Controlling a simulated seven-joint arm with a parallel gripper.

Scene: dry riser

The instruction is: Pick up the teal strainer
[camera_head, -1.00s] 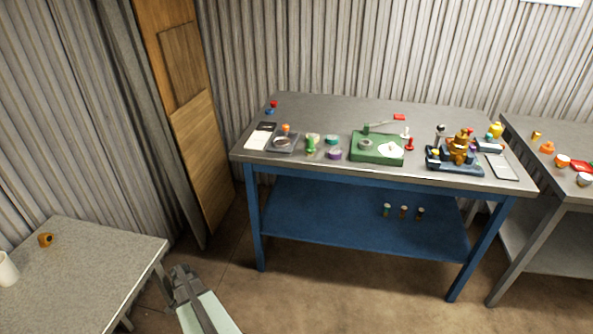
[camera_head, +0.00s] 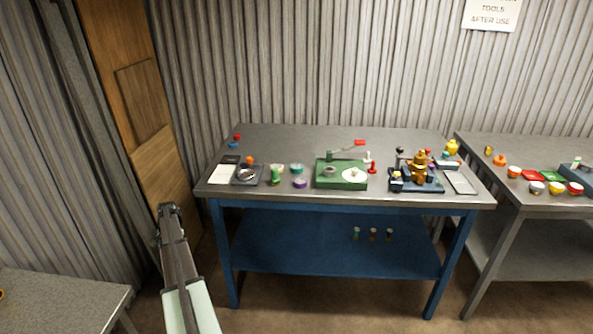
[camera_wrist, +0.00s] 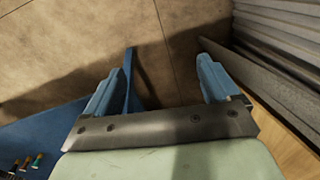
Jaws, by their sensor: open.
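A small round teal thing (camera_head: 297,168), seemingly the teal strainer, sits on the grey top of the blue-framed bench (camera_head: 400,200) in the head view. It stands just behind a purple round piece (camera_head: 300,183) and left of a green base; its details are too small to tell. My gripper (camera_head: 168,208) is at the left of the head view, well away from it, left of the bench. In the wrist view my gripper (camera_wrist: 160,66) has its two blue fingers wide apart, with only floor between them. The strainer does not show there.
A green base (camera_head: 342,174) with a red-ended lever and a blue-based rig (camera_head: 416,180) crowd the bench. A scale-like tray (camera_head: 247,175) and a green piece (camera_head: 275,177) stand left of the strainer. A wooden panel (camera_head: 140,110) and corrugated wall are close to my arm.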

